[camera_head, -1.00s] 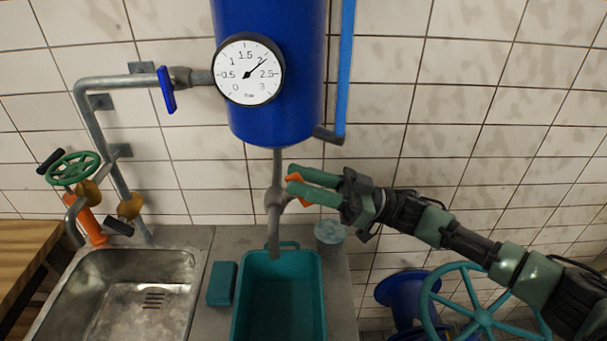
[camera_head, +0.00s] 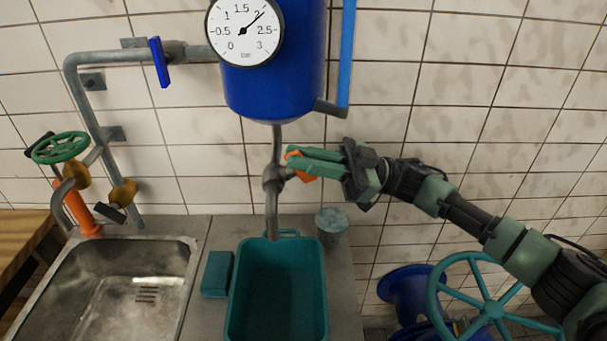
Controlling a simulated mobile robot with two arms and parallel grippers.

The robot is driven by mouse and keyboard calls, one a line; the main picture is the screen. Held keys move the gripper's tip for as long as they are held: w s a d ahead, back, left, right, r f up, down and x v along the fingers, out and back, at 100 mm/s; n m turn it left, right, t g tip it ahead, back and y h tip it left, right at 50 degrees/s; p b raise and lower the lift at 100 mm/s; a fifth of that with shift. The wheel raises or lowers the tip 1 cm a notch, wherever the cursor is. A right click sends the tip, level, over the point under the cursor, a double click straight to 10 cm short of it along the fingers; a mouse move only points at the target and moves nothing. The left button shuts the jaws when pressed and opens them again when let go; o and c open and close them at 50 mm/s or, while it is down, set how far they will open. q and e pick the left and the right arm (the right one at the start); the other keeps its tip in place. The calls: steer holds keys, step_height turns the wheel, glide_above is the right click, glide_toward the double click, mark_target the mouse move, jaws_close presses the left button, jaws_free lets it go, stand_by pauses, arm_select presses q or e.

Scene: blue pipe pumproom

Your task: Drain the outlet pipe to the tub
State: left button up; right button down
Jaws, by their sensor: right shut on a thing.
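The outlet pipe (camera_head: 272,215) is grey and runs down from the bottom of the blue tank (camera_head: 273,90), with a valve body partway along it. An orange valve handle (camera_head: 307,179) sticks out to the right of the valve. My right gripper (camera_head: 292,159), with green fingers, is shut on the orange handle and partly hides it. The teal tub (camera_head: 236,300) stands on the counter, its back part below the pipe's open end. I see no water coming from the pipe. My left gripper is not in view.
A round gauge (camera_head: 243,31) on the tank points near 2. A steel sink (camera_head: 110,285) is at the left, below a green handwheel (camera_head: 60,147). A teal box (camera_head: 217,274) and a grey cup (camera_head: 331,222) flank the tub. A large teal wheel (camera_head: 487,311) is at the lower right.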

steer(key=shift+f+n, duration=0.1)
steer(key=shift+n, duration=0.2)
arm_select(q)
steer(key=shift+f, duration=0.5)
arm_select(e)
steer(key=shift+g, duration=0.4)
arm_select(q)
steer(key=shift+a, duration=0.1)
arm_select(e)
steer(key=c, duration=1.5)
jaws_free()
